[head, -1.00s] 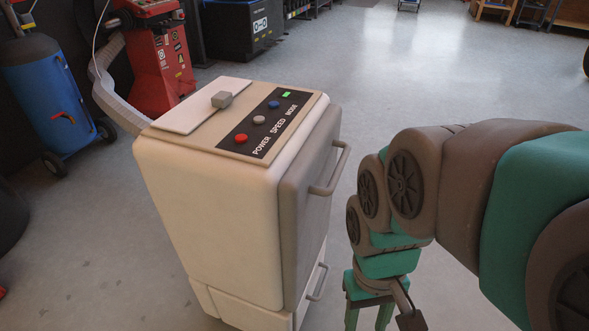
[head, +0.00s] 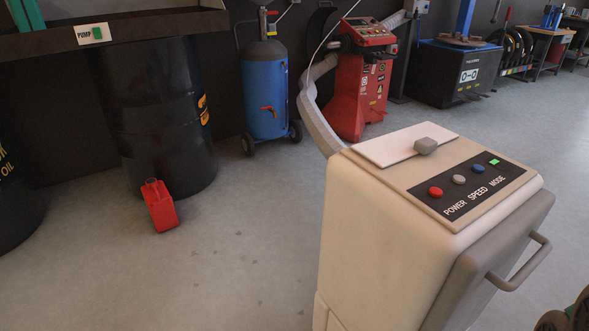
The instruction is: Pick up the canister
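A small red canister (head: 162,208) stands on the grey floor at the left of the head view, in front of a large black drum. Its top has an opening or handle that is too small to make out well. My gripper is out of the head view. Only a bit of my arm shows at the lower right corner, on the far side of the beige cabinet from the canister.
A beige cabinet (head: 375,230) with buttons and a front handle stands close at right. Behind are the black drum (head: 160,115), a blue tank on wheels (head: 266,95) and a red machine (head: 362,90). The floor (head: 235,245) between canister and cabinet is open.

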